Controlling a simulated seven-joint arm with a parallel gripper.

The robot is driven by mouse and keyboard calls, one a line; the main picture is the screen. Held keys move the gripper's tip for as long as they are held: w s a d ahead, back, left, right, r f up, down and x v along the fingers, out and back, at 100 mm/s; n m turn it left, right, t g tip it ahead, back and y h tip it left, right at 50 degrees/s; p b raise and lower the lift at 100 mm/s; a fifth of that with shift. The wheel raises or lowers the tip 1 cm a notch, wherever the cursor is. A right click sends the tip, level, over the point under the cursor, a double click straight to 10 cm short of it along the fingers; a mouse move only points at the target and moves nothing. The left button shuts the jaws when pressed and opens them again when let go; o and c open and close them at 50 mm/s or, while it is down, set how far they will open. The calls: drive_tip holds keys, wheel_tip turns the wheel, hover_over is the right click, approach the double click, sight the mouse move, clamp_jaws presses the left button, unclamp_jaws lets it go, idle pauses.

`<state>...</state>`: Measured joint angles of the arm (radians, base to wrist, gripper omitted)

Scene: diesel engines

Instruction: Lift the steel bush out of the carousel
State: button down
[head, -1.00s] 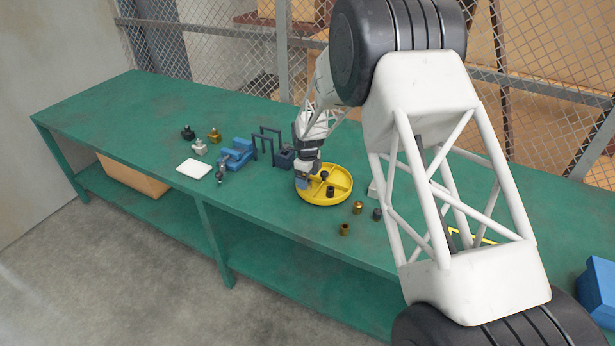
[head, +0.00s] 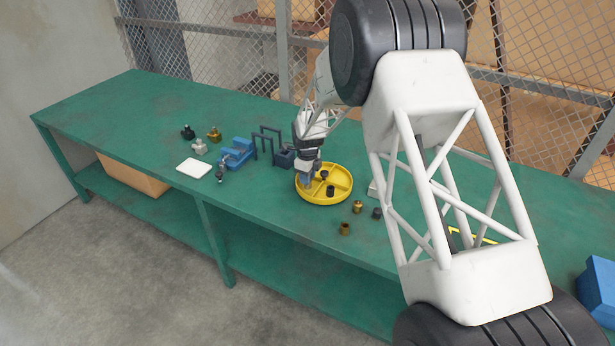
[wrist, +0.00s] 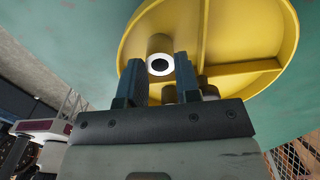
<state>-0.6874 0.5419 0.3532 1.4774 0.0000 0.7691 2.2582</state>
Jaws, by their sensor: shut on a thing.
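The yellow round carousel (head: 325,201) with divider walls sits on the green bench; its yellow rim also shows in the wrist view (wrist: 285,25). My gripper (head: 307,184) points down over its left part. In the wrist view my gripper (wrist: 159,78) has its two fingers on either side of the steel bush (wrist: 160,65), shut on it. The bush shows a bright ring end with a dark hole, and its side looks brownish. Whether its lower end touches the carousel floor I cannot tell. In the head view the gripper hides the bush.
A dark hub (head: 324,174) and a dark piece (head: 330,191) stand in the carousel. Brass pieces (head: 357,207) (head: 344,229) and a dark one (head: 376,214) stand to its right and front. A dark frame (head: 270,143) and blue vise (head: 238,153) stand left.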

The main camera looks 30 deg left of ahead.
drive_tip(key=shift+r, duration=0.2)
drive_tip(key=shift+r, duration=2.8)
